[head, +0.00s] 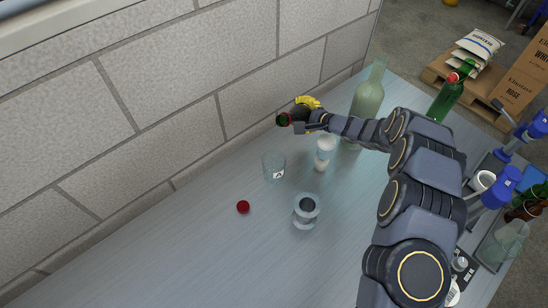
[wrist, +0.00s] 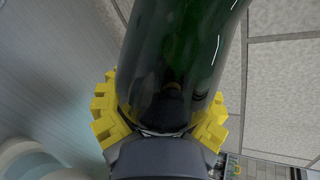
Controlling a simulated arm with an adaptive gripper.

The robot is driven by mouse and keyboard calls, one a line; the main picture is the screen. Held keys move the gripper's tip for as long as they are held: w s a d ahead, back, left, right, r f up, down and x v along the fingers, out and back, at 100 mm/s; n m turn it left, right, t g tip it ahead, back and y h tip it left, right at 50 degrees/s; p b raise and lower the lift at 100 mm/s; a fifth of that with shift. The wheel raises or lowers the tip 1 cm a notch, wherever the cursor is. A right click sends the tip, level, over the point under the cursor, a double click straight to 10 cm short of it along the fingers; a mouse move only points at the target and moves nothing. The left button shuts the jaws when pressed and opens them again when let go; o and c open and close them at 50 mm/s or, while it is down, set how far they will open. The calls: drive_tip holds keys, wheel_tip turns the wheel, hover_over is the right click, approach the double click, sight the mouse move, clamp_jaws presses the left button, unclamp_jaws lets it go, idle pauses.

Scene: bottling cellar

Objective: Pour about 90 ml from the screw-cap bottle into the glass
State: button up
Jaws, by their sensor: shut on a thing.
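My gripper (head: 307,104), with yellow finger pads, is shut on a dark green bottle (head: 285,119). The bottle is tipped over, its mouth end with a red ring pointing left in the head view. Its mouth is above and slightly right of the glass, apart from it. The clear glass (head: 273,168), with a small dark mark, stands upright on the table; I cannot tell whether it holds liquid. No stream shows. In the wrist view the green bottle (wrist: 178,60) fills the space between the yellow fingers. A red cap (head: 243,207) lies on the table left of the glass.
A grey metal cup-like vessel (head: 305,213) and a pale blue-and-white container (head: 324,154) stand near the glass. A large pale green bottle (head: 366,103) stands behind my arm. Another green bottle (head: 444,100) is farther right. A block wall (head: 170,90) runs behind. The front left table is clear.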

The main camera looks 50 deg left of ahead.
drive_tip(key=shift+w+a+r+n, duration=0.15)
drive_tip(key=shift+w+r+n, duration=0.15)
drive_tip(key=shift+r+n, duration=0.15)
drive_tip(key=shift+w+f+n+t+y, duration=0.15)
drive_tip(key=shift+w+n+t+y, duration=0.25)
drive_tip(key=shift+n+t, duration=0.25)
drive_tip(key=shift+s, duration=0.15)
drive_tip(key=shift+s+r+n+t, duration=0.1)
drive_tip(key=shift+r+n+t, duration=0.15)
drive_tip(key=shift+n+t, duration=0.15)
drive_tip(key=shift+r+n+y+b, duration=0.2)
drive_tip(key=shift+n+y+b, duration=0.2)
drive_tip(key=shift+n+b, duration=0.1)
idle(0.6)
drive_tip(key=shift+w+a+r+t+b, duration=0.1)
drive_tip(key=shift+w+a+t+b, duration=0.1)
drive_tip(key=shift+w, duration=0.2)
drive_tip(key=shift+w+a+t+b, duration=0.1)
drive_tip(key=shift+w+t+b, duration=0.05)
drive_tip(key=shift+w, duration=0.25)
drive_tip(key=shift+w, duration=0.2)
idle(0.3)
drive_tip(key=shift+r+n+b, duration=0.15)
drive_tip(key=shift+n+b, duration=0.35)
drive_tip(key=shift+b, duration=0.2)
idle(1.1)
